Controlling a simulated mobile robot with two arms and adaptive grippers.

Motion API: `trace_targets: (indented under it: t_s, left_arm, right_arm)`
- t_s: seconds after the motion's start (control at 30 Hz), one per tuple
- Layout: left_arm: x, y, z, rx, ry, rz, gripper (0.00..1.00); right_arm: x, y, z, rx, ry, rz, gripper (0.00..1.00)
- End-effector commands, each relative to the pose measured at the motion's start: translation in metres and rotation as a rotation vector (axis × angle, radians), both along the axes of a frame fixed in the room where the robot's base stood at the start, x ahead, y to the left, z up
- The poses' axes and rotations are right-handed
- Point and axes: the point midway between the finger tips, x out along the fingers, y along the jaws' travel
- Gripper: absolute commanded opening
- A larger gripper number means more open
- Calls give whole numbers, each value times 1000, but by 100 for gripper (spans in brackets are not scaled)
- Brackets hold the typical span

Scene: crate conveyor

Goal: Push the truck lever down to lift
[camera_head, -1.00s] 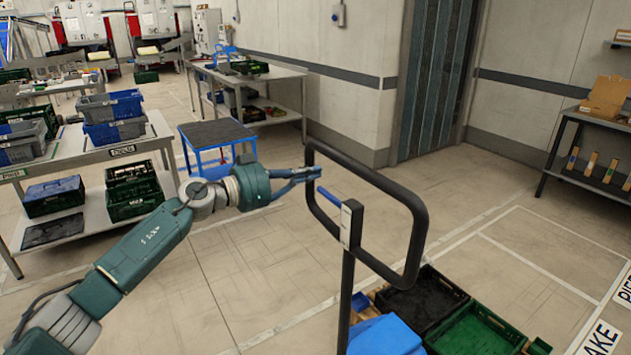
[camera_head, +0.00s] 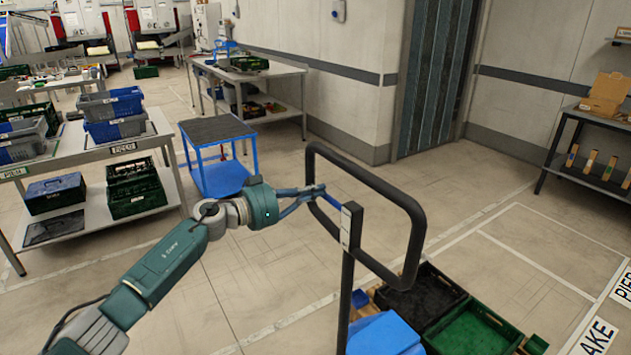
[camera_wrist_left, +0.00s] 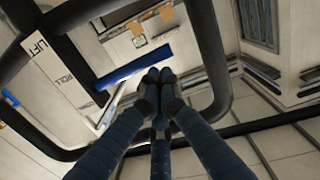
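The truck's black handle frame (camera_head: 416,215) stands upright right of the middle in the head view. Its blue lever (camera_head: 328,198) sticks out to the left from a pale plate (camera_head: 346,226) on the post. In the left wrist view the blue lever (camera_wrist_left: 134,67) lies beside a plate (camera_wrist_left: 48,58) lettered LIFT and ROLL. My left gripper (camera_head: 320,189) is at the lever's free end, inside the loop. Its fingertips (camera_wrist_left: 158,76) are together with nothing seen between them. Whether they touch the lever is unclear. My right gripper is not in view.
Black and green crates (camera_head: 470,331) and a blue item (camera_head: 384,335) lie low around the truck post. A blue cart (camera_head: 218,131) and a table with bins (camera_head: 150,128) stand to the left. Floor between them is clear.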

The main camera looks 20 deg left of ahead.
Motion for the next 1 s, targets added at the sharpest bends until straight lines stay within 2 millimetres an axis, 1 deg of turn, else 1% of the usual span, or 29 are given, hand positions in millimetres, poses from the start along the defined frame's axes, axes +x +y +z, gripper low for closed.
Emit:
trace_targets:
  t_s: [0.03,0.1,0.2,0.33,0.5,0.77,0.87,1.0]
  left_arm:
    - [1,0,3,-35,32,1,0]
    - [1,0,-5,-83,71,0,0]
    - [1,1,-15,-146,120,0,0]
    - [1,0,-24,-198,158,-1,0]
    - [1,0,-28,-210,164,-1,0]
    - [1,0,-26,-209,162,-1,0]
    - [1,2,-19,-209,162,-1,0]
    - [-1,6,-3,-210,163,2,0]
  right_arm:
    - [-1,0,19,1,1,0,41]
    - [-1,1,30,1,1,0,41]
    - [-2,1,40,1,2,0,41]
    - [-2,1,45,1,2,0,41]
    - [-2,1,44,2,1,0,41]
    - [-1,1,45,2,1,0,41]
    - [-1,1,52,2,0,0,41]
    - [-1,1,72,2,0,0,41]
